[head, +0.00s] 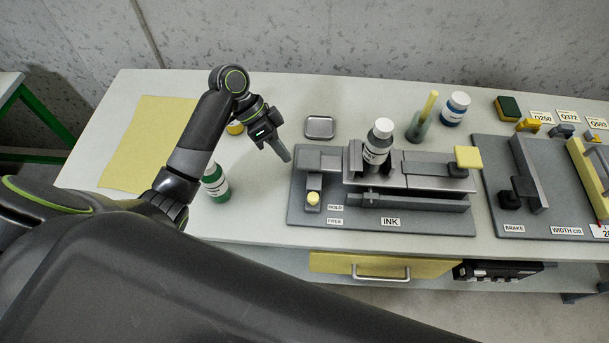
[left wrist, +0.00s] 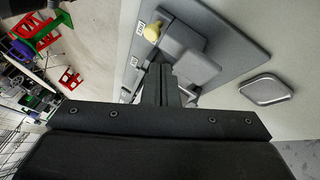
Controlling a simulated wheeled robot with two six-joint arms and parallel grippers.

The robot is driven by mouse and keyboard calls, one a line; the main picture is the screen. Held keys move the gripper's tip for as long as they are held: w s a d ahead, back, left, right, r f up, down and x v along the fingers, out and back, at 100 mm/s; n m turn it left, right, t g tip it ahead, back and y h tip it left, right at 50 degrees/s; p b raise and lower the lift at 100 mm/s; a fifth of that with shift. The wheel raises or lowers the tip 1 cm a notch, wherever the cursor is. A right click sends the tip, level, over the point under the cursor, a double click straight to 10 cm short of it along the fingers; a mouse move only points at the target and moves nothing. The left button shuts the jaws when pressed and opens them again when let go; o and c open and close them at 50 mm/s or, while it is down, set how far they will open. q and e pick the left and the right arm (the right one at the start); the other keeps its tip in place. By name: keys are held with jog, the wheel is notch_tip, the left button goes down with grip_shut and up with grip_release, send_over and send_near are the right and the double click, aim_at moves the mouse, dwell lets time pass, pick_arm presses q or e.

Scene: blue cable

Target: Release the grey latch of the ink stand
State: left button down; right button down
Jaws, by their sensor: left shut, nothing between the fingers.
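The ink stand (head: 450,219) is a dark grey base plate with grey blocks and a rail, labelled INK, on the white table. Its grey latch (head: 313,182) is at the left end, with a pale yellow knob (head: 313,198) beside the HOLD and FREE labels, nearer HOLD. The knob also shows in the left wrist view (left wrist: 152,32). My left gripper (head: 286,157) is shut and empty, pointing down, just above and left of the stand's back left corner, apart from the latch. My right gripper is not seen.
A green bottle (head: 215,184) stands left of the stand. A small metal tray (head: 320,127) lies behind it. A cup with a yellow stick (head: 420,125) and a blue bottle (head: 455,108) stand behind. The BRAKE fixture (head: 515,215) is at right. A yellow sheet (head: 145,140) lies left.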

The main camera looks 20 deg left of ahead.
aim_at(312, 190)
pick_arm(q)
jog(key=p+x, duration=0.1)
jog(key=x, duration=0.9)
jog(key=shift+f, duration=0.1)
jog(key=s+p, duration=0.1)
jog(key=s+d+p, duration=0.1)
jog(key=s+p, duration=0.1)
jog(key=shift+s, duration=0.25)
jog(key=shift+s+d, duration=0.15)
jog(key=shift+s, duration=0.3)
jog(key=shift+w, duration=0.1)
